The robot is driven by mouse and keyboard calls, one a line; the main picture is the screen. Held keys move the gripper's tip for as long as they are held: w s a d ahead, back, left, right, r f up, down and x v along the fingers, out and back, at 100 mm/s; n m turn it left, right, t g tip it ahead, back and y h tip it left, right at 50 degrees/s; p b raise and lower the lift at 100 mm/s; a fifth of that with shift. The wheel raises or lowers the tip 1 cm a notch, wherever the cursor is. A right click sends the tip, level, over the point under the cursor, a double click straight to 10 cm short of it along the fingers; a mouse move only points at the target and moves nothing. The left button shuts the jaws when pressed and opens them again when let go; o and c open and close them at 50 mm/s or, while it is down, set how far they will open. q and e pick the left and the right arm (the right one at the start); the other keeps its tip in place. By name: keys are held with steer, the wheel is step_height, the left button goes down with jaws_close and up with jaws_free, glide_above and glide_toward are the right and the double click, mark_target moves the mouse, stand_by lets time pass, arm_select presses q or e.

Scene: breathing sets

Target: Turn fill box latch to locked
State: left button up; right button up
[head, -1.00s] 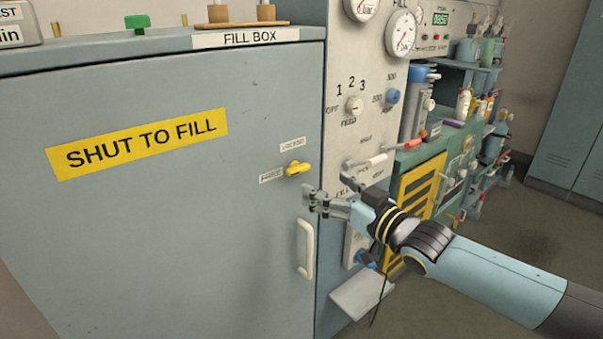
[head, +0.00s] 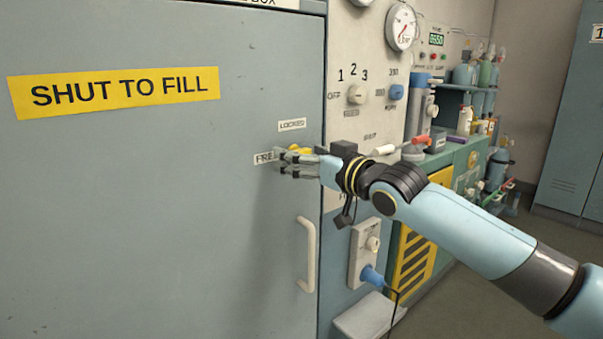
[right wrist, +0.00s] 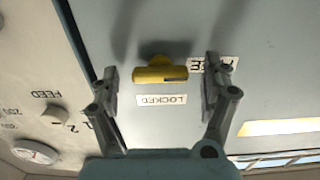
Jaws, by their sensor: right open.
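The yellow fill box latch (head: 301,150) is on the grey fill box door (head: 150,200), partly hidden by my right gripper in the head view. The LOCKED label (head: 292,125) is above it and the FREE label (head: 264,158) to its left. In the right wrist view, which is upside down, the latch (right wrist: 160,73) lies sideways with its marked end toward the FREE label (right wrist: 213,64). My right gripper (head: 281,163) is open at the latch, and its fingers (right wrist: 161,76) stand either side of it with gaps. My left gripper is out of view.
A white door handle (head: 306,255) is below the gripper. A yellow SHUT TO FILL sign (head: 115,91) is on the door.

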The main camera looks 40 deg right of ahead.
steer(key=shift+w, duration=0.2)
steer(key=shift+c, duration=0.2)
steer(key=c, duration=1.1)
steer(key=shift+m+p, duration=3)
steer(key=shift+m, duration=1.3)
steer(key=shift+c, duration=0.2)
